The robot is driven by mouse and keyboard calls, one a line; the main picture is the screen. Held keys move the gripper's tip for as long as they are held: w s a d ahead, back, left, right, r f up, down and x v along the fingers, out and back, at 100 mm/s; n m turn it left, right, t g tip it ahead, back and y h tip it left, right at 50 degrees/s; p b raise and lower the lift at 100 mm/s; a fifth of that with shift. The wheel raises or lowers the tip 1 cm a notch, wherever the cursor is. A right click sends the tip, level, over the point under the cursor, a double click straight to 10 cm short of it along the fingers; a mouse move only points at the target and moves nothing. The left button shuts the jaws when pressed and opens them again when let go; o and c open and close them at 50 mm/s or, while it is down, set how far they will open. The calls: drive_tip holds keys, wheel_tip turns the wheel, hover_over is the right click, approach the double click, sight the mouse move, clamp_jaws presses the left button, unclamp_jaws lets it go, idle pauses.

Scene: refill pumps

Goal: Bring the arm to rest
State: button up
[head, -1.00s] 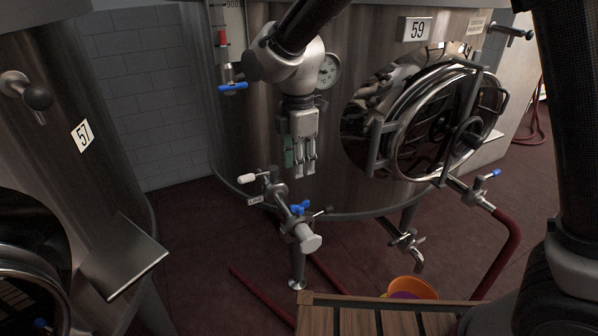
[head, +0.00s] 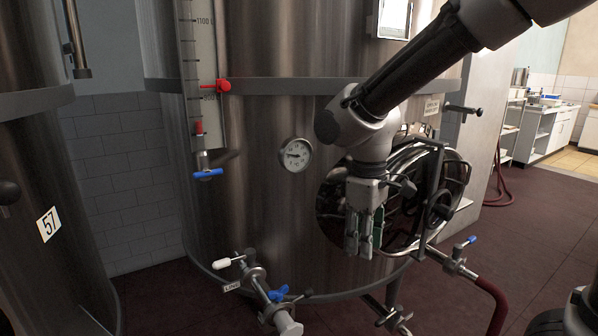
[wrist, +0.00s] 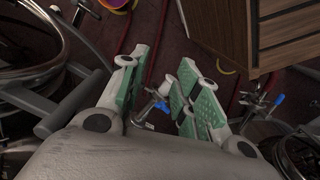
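My gripper (head: 362,248) hangs from the wrist of my arm, fingers pointing down, in front of the round hatch (head: 460,180) of the large steel tank (head: 260,200) in the head view. In the wrist view my gripper (wrist: 162,78) shows its green finger pads apart with a gap between them. Nothing is held in it. The floor and a valve with a blue handle (wrist: 163,107) show beyond the fingers. In the head view the fingers look clear of the hatch, but the exact distance cannot be told.
A pipe valve with a blue handle (head: 278,293) juts out low in front. Tank 57 (head: 30,170) stands at left. A red hose (head: 492,300) runs at right. A wooden surface (wrist: 265,35) shows in the wrist view.

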drive_tip(key=s+d+r+m+t, duration=0.1)
drive_tip(key=s+d+r+m, duration=0.2)
drive_tip(key=d, duration=0.4)
drive_tip(key=s+d+r+m+t, duration=0.2)
drive_tip(key=s+d+r+m, duration=0.1)
drive_tip(key=d, duration=0.5)
drive_tip(key=s+d+r+m+t, duration=0.1)
drive_tip(key=s+d+r+m, duration=0.2)
drive_tip(key=d, duration=0.5)
drive_tip(key=shift+s+d+m+t, duration=0.15)
drive_tip(key=shift+s+m+t, duration=0.4)
drive_tip(key=shift+s, duration=0.7)
drive_tip(key=shift+g, duration=0.25)
